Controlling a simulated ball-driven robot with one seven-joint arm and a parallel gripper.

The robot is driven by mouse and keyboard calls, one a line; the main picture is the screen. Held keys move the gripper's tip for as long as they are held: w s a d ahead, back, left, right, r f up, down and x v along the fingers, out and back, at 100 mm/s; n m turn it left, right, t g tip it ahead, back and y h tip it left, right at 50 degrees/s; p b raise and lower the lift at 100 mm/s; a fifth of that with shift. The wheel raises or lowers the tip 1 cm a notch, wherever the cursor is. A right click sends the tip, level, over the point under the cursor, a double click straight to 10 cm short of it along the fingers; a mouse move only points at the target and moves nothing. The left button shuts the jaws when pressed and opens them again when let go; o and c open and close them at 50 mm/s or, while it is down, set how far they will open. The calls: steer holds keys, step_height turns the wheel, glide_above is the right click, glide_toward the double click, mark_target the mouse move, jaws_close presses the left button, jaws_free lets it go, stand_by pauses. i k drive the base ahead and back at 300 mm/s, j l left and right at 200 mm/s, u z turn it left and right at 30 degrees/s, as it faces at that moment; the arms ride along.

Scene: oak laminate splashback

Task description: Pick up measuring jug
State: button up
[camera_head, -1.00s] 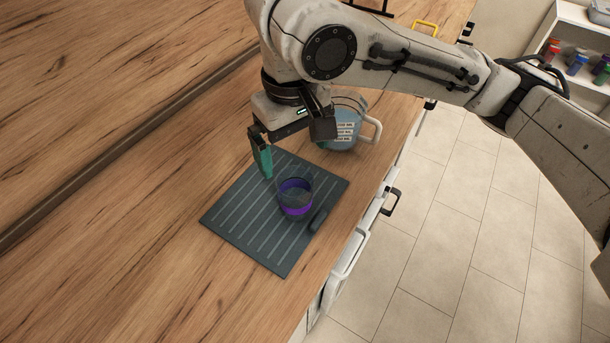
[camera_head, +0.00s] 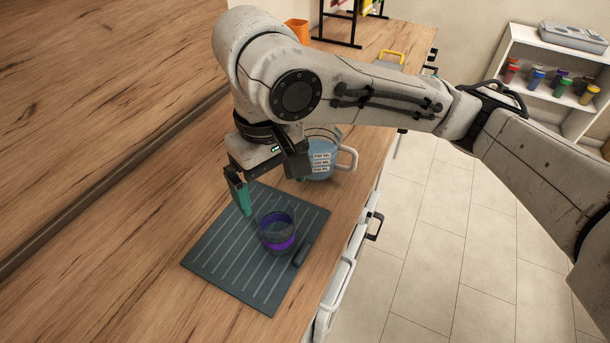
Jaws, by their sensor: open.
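The measuring jug (camera_head: 320,172) is blue and see-through, with white volume labels and a white handle on its right side. It stands upright on the wooden counter behind the dark mat. My gripper (camera_head: 270,193) is open, with its teal-tipped fingers spread. It hangs above the mat's back edge, in front and to the left of the jug. Its right finger overlaps the jug's left side in the picture and hides part of it; I cannot tell whether they touch. Nothing shows between the fingers.
A dark ribbed mat (camera_head: 222,262) holds a dark, see-through cup with a purple band (camera_head: 278,233). The wooden counter (camera_head: 150,285) is bare to the left. An orange container (camera_head: 297,30) and a black stand (camera_head: 353,28) are at the back. A shelf (camera_head: 536,42) with jars stands far right.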

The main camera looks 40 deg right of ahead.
mark_target(325, 141)
steer(key=l+u, duration=0.2)
steer(key=l, duration=0.25)
steer(key=k+l+u, duration=0.15)
steer(key=l, duration=0.3)
steer(key=l+u, duration=0.2)
steer(key=l, duration=0.25)
